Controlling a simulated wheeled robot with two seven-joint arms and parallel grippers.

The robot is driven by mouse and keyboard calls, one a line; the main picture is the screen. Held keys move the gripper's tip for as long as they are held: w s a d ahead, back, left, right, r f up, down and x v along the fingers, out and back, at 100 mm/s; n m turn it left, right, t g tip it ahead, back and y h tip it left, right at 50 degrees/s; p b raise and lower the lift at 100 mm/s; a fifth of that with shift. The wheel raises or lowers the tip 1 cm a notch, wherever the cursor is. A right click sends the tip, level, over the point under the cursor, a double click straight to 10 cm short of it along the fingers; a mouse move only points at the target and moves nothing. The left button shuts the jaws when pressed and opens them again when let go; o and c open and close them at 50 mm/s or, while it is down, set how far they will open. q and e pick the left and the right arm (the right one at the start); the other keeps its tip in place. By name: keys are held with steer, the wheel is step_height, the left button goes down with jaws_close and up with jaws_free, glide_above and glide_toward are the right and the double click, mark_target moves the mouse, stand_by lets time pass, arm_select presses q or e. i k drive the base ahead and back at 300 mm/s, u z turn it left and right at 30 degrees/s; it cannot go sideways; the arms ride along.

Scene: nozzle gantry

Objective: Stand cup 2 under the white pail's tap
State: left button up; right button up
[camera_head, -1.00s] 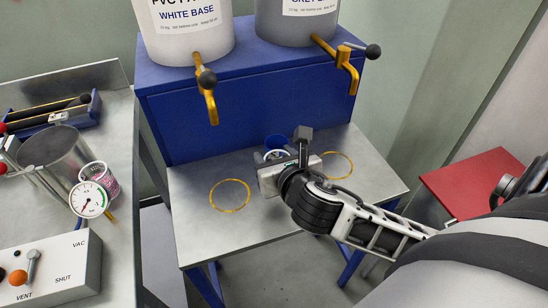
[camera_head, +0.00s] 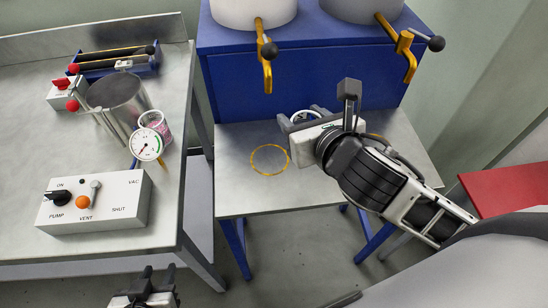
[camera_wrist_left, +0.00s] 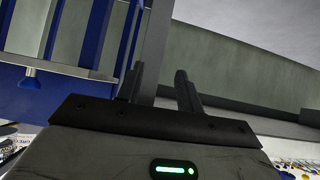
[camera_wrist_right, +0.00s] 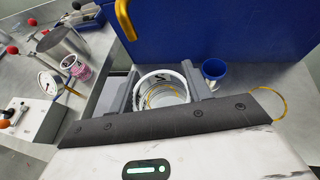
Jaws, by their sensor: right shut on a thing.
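The white pail (camera_head: 255,10) stands on the blue stand, its brass tap (camera_head: 266,65) hanging over the steel table. A yellow ring (camera_head: 270,159) is marked on the table below. My right gripper (camera_head: 305,121) is shut on a white-rimmed cup, largely hidden in the head view. The right wrist view shows the cup (camera_wrist_right: 161,76) upright between the fingers, with a dark mark resembling a 2. It is right of and behind the ring in the head view; I cannot tell its height. My left gripper (camera_head: 145,285) is open and empty at the bottom edge.
The grey pail (camera_head: 362,8) has another tap (camera_head: 404,50); a second ring (camera_wrist_right: 281,104) lies on the right. The left bench holds a steel pot (camera_head: 118,100), gauge (camera_head: 147,144) and pump box (camera_head: 95,200).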

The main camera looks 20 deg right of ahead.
mark_target(269, 159)
steer(key=k, duration=0.45)
steer(key=u, duration=2.95)
steer(key=k, duration=0.75)
steer(key=z, duration=2.3)
steer(key=i, duration=0.2)
steer(key=u, duration=0.05)
